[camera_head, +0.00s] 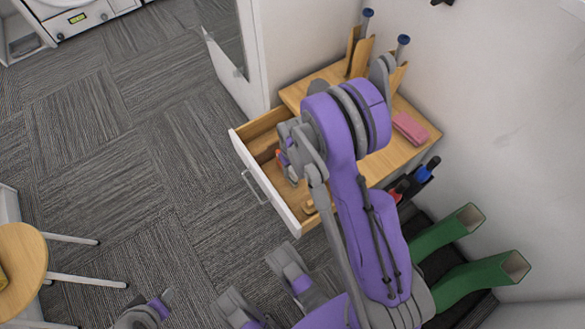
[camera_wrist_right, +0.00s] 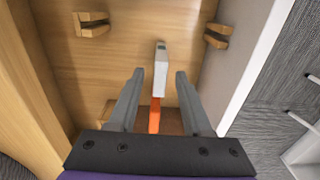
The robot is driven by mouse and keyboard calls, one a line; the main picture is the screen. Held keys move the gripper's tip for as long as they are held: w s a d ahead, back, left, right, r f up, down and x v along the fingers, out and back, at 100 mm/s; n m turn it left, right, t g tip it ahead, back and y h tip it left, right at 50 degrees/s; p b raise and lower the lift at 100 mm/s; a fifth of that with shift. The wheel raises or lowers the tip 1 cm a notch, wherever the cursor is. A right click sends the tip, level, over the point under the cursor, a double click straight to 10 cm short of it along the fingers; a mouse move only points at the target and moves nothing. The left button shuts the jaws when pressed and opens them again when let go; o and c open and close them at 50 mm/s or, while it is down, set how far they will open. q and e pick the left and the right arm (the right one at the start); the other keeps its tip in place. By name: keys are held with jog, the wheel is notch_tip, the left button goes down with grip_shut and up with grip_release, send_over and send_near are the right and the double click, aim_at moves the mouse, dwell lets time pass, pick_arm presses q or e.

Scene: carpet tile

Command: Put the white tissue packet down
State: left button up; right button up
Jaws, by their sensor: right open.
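My right gripper (camera_head: 288,160) reaches down into an open wooden drawer (camera_head: 243,132) with a white front. In the right wrist view its two fingers (camera_wrist_right: 160,74) stand apart. A narrow thing, white above (camera_wrist_right: 161,66) and orange below, shows between them over the drawer's wooden floor.
Small wooden blocks (camera_wrist_right: 92,25) and (camera_wrist_right: 216,36) lie in the drawer. A pink thing (camera_head: 410,128) sits on the cabinet top (camera_head: 425,139), with wooden holders behind. Green boots (camera_head: 485,272) stand on a dark mat at right. A round stool (camera_head: 20,258) is at left; carpet between is clear.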

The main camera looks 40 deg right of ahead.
notch_tip(320, 180, up, 12)
jog(key=p, duration=0.4)
jog(key=s+a+r+n+t, duration=0.1)
jog(key=s+a+r+t, duration=0.3)
jog(key=s+a+r, duration=0.8)
jog(key=shift+s+a+r, duration=0.3)
jog(key=shift+s+a, duration=0.35)
jog(key=shift+s, duration=0.2)
